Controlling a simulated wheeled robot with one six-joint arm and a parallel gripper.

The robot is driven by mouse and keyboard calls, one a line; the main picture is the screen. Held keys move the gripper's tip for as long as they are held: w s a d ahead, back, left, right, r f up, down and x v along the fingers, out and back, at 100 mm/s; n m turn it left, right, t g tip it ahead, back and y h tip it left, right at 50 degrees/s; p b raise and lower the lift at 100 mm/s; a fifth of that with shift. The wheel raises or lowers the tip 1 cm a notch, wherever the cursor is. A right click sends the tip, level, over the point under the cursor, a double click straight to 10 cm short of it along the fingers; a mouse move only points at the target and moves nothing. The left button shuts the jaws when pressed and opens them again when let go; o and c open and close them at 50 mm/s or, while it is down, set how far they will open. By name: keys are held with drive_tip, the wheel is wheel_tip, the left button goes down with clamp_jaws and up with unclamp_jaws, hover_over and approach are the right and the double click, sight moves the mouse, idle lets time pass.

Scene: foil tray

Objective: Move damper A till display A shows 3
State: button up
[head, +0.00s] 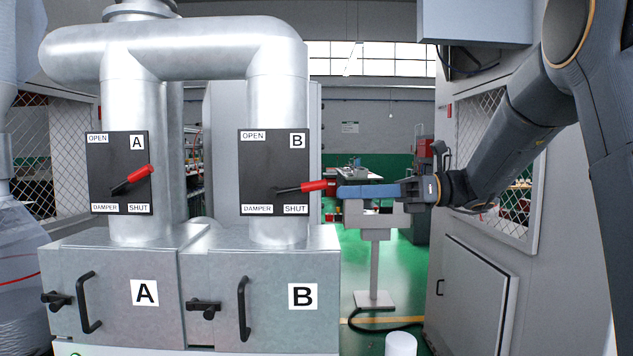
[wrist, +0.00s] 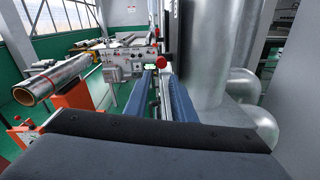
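Damper A is a black plate (head: 103,172) on the left duct, marked OPEN at top and SHUT at bottom right. Its lever has a red handle (head: 138,173) and points right and upward. Damper B (head: 258,170) is a like plate on the right duct; its red handle (head: 313,186) points right and slightly up. My gripper (head: 342,191) is level with damper B's handle, its tips just right of the handle's end. In the wrist view its two blue fingers (wrist: 161,74) are apart, with a red round end (wrist: 162,61) beyond the tips. No readable display shows.
Metal cabinets with doors A (head: 115,320) and B (head: 262,320) stand below the ducts, with black handles projecting. A grey stand (head: 375,260) is behind my gripper. A grey cabinet (head: 470,290) stands at right. A white cylinder (head: 400,345) is at the bottom edge.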

sight(316, 185)
drive_tip(key=a, duration=0.2)
drive_tip(key=a+r+p, duration=0.1)
drive_tip(key=a, duration=0.2)
drive_tip(key=a+p, duration=0.1)
drive_tip(key=a, duration=0.1)
drive_tip(key=shift+w+a+r, duration=0.2)
drive_tip(key=shift+w, duration=0.2)
clamp_jaws()
